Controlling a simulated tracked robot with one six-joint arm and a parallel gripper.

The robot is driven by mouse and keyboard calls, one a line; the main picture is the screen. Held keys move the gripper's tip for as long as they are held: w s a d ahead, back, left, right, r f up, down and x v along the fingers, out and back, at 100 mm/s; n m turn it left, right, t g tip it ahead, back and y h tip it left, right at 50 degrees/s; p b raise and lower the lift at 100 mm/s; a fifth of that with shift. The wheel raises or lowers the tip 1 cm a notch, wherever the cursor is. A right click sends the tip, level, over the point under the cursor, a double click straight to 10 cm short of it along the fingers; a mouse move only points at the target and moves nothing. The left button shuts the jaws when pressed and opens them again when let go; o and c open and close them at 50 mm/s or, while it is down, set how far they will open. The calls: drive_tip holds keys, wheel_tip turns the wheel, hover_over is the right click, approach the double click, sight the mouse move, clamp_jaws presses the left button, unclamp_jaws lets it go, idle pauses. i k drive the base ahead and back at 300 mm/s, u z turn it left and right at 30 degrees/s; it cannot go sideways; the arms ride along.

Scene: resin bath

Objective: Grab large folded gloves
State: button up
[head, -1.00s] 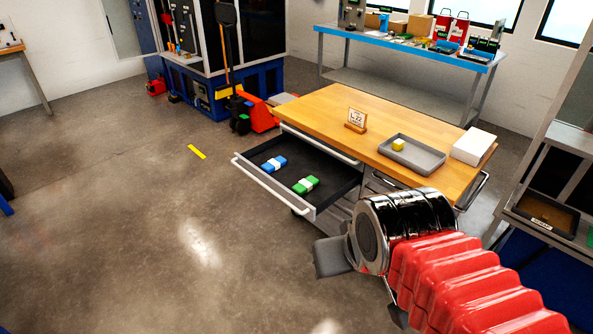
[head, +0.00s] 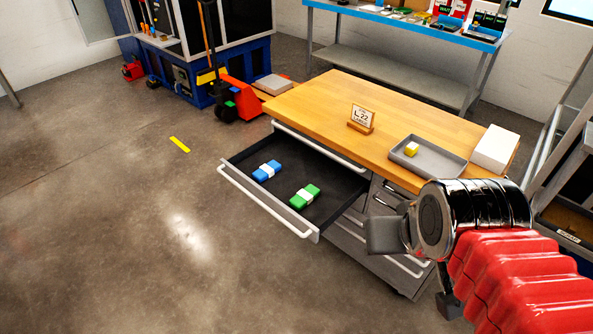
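Two folded bundles, each with a white band, lie flat and apart in the open dark drawer (head: 237,165). The blue folded bundle (head: 262,174) is farther left and back; the green folded bundle (head: 300,200) is nearer the right front. They look like folded gloves of similar size, and no size mark is readable on them. A small sign (head: 361,118) on the bench top seems to read "L" with a number under it. My gripper (head: 417,270) is to the right of the drawer, outside it, with its dark fingers spread apart and nothing seen between them.
The drawer belongs to a wood-topped bench (head: 320,100). The drawer's front handle (head: 255,195) sticks out over clear floor. A shelf unit stands at the right.

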sight(303, 198)
drive_tip(key=u, duration=0.15)
drive_tip(key=i, duration=0.95)
drive_tip(key=u, duration=0.4)
